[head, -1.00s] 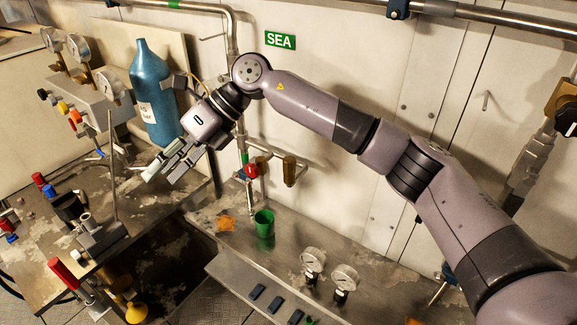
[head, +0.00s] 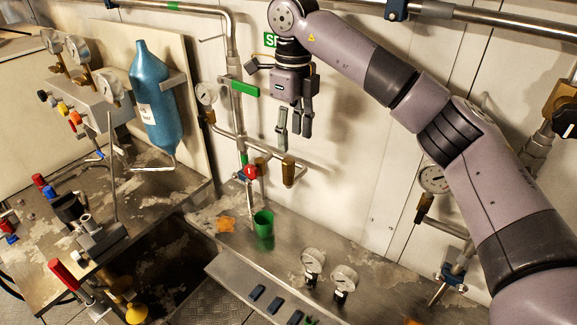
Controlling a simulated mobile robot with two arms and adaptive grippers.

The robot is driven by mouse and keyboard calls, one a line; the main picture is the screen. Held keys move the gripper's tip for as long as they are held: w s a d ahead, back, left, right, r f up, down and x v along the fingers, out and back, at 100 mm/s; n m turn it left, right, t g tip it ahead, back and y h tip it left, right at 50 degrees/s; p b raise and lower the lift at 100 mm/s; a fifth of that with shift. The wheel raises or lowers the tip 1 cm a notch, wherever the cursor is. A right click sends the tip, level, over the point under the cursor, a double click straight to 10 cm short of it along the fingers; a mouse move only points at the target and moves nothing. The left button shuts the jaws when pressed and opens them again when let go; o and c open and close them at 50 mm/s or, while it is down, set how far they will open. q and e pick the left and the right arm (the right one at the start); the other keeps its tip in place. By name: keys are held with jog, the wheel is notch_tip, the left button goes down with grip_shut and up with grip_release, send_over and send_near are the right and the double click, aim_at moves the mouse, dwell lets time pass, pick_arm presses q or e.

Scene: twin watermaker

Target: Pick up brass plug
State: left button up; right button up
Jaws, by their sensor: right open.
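A brass plug-like cylinder (head: 288,171) stands upright at the right end of the short horizontal pipe on the white wall. I cannot tell for sure that it is the task's plug, as other brass fittings show too. My right gripper (head: 294,140) points down just above this brass cylinder in the picture, with its fingers apart and nothing between them. A gap shows between the fingertips and the cylinder; its depth is hard to judge. My left gripper is not in view.
A pipe with a green lever (head: 245,90), a gauge (head: 206,94) and a red-handled valve (head: 250,172) stand left of the gripper. A green cup (head: 263,222) and two gauges (head: 343,278) are on the metal bench below. A blue bottle (head: 157,105) is at left.

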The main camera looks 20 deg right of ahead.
aim_at(288, 160)
notch_tip(288, 160, down, 3)
jog(key=shift+r+p, duration=0.2)
jog(key=shift+p, duration=0.2)
jog(key=f+p, duration=0.1)
jog(key=f, duration=0.1)
jog(key=a+f+p, duration=0.1)
jog(key=f, duration=0.1)
jog(key=shift+p, duration=0.35)
jog(key=shift+f, duration=0.65)
jog(key=shift+c, duration=0.6)
grip_shut()
